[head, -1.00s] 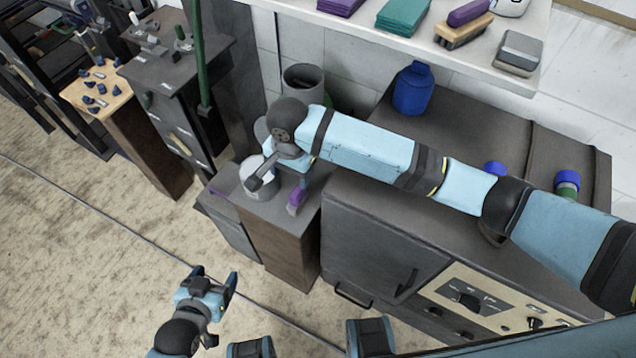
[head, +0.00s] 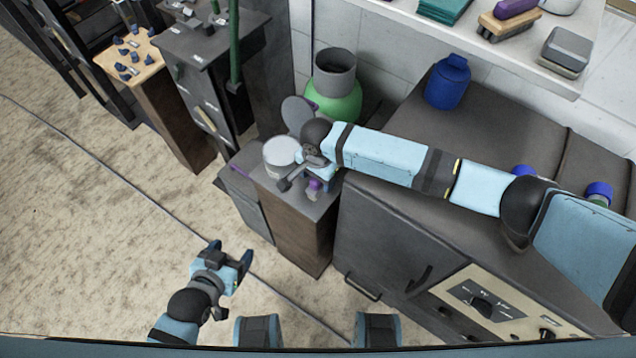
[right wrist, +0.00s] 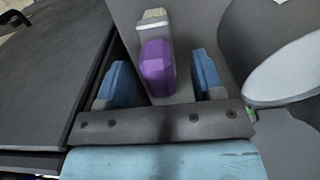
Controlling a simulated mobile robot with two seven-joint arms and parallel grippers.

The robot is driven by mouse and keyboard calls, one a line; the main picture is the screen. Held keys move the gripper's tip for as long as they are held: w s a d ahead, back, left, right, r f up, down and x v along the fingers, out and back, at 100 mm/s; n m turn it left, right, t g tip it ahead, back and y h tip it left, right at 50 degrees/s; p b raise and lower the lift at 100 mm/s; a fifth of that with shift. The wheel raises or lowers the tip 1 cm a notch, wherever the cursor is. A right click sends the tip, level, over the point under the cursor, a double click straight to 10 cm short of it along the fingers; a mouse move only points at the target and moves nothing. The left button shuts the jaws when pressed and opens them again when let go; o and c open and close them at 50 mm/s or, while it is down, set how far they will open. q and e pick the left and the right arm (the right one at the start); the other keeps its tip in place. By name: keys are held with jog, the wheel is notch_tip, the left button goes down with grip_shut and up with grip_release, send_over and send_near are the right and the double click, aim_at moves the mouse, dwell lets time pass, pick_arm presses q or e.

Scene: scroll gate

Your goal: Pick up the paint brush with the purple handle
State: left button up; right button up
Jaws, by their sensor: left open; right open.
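The paint brush with the purple handle (head: 316,185) lies on the top of a small dark cabinet (head: 290,197), mostly hidden by my right arm in the head view. In the right wrist view the purple handle (right wrist: 158,68) points toward me, with a pale metal band and light bristles at its far end. My right gripper (right wrist: 160,80) is open, with one blue finger on each side of the handle and visible gaps between. In the head view my right gripper (head: 322,178) is over the brush. My left gripper (head: 230,257) is open and empty above the floor.
An open can (head: 282,152) stands beside the brush, with a round grey lid (head: 298,112) behind it. A dark counter (head: 400,195) with a blue jug (head: 447,85) is at the right.

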jog(key=shift+f, duration=0.7)
jog(key=c, duration=1)
jog(key=shift+r, duration=0.1)
jog(key=shift+r+p, duration=0.6)
jog(key=shift+r, duration=9.35)
